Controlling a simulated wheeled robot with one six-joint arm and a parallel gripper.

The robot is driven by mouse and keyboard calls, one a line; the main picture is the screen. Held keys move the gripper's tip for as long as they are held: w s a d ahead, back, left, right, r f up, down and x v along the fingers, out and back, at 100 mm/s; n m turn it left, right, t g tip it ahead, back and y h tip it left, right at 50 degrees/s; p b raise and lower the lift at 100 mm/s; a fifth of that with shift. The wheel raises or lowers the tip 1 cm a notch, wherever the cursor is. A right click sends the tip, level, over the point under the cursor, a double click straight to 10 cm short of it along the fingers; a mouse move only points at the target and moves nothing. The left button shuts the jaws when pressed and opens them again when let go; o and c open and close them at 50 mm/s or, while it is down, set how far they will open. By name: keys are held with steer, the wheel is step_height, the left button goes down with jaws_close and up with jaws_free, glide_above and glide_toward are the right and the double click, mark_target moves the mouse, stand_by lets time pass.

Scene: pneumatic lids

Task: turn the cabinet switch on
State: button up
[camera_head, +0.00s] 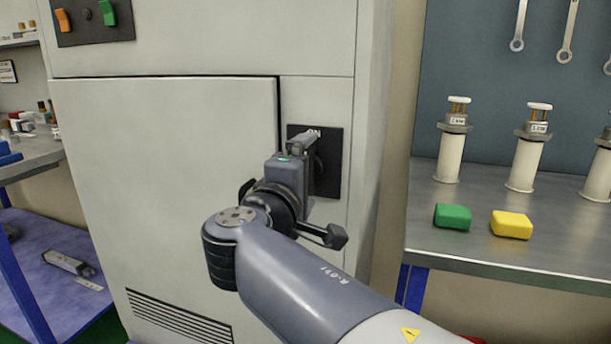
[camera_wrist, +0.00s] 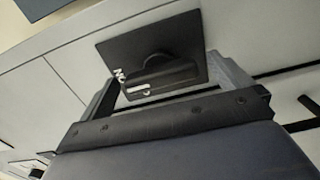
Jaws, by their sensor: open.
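The cabinet switch is a dark rotary knob (camera_wrist: 160,77) on a black square plate (camera_head: 331,180) with a white "ON" mark at its top. The plate sits on the front of the grey cabinet (camera_head: 180,180), right of its door. My gripper (camera_head: 305,145) is in front of the plate and hides most of the knob in the head view. In the wrist view my gripper (camera_wrist: 170,82) is open, with one finger on each side of the knob. I cannot tell whether the fingers touch it. A white mark shows on the knob's bar near the "ON" lettering.
An orange rocker (camera_head: 63,20) and a green rocker (camera_head: 107,13) sit on a panel higher up the cabinet. At right, a metal bench (camera_head: 480,250) holds a green block (camera_head: 452,216), a yellow block (camera_head: 511,224) and white cylinders (camera_head: 451,150). A blue-framed table (camera_head: 40,165) stands left.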

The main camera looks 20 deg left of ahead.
steer(key=s+p, duration=0.1)
steer(key=s, duration=0.9)
steer(key=shift+s+a+p, duration=0.4)
steer(key=w+b, duration=0.1)
steer(key=w, duration=0.9)
steer(key=shift+w+d, duration=0.4)
steer(key=shift+s+b, duration=0.1)
steer(key=shift+b, duration=0.25)
